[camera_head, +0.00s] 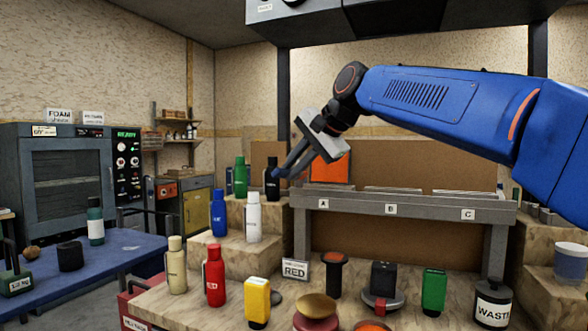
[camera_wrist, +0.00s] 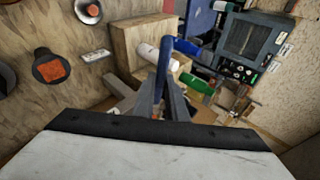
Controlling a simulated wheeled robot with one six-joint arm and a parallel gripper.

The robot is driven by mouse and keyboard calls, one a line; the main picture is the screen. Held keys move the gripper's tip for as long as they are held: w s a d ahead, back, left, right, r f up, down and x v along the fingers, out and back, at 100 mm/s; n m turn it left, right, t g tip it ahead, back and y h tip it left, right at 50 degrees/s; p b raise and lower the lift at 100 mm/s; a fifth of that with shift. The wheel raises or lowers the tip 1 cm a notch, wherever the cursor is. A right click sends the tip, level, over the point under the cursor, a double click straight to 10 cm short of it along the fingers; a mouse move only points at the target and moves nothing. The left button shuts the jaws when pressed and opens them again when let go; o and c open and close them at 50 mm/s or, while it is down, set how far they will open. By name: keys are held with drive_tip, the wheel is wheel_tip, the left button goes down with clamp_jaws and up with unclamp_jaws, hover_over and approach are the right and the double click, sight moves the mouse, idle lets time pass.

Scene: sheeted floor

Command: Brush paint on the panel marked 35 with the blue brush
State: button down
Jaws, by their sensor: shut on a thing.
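My gripper (camera_head: 287,172) is raised at the upper middle of the head view, in front of the rack's left end and close to the black bottle (camera_head: 272,187) in the picture. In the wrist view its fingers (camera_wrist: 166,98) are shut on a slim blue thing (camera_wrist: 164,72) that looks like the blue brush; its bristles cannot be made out. An orange panel (camera_head: 340,170) stands behind the gripper, above the slot marked A, partly hidden by it. No number 35 is readable in either view.
A grey rack (camera_head: 430,212) marked A, B and C stands at the back. Several bottles, including white (camera_head: 253,222), blue (camera_head: 219,218) and red (camera_head: 214,280), stand on the wooden steps and bench. A waste pot (camera_head: 493,303) is at the right, a blue table (camera_head: 110,262) at the left.

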drive_tip(key=shift+s+a+r, duration=0.15)
drive_tip(key=shift+s+a, duration=0.1)
drive_tip(key=shift+s, duration=0.45)
drive_tip(key=shift+s+a+r, duration=0.1)
drive_tip(key=shift+s+a, duration=0.1)
drive_tip(key=shift+s, duration=0.5)
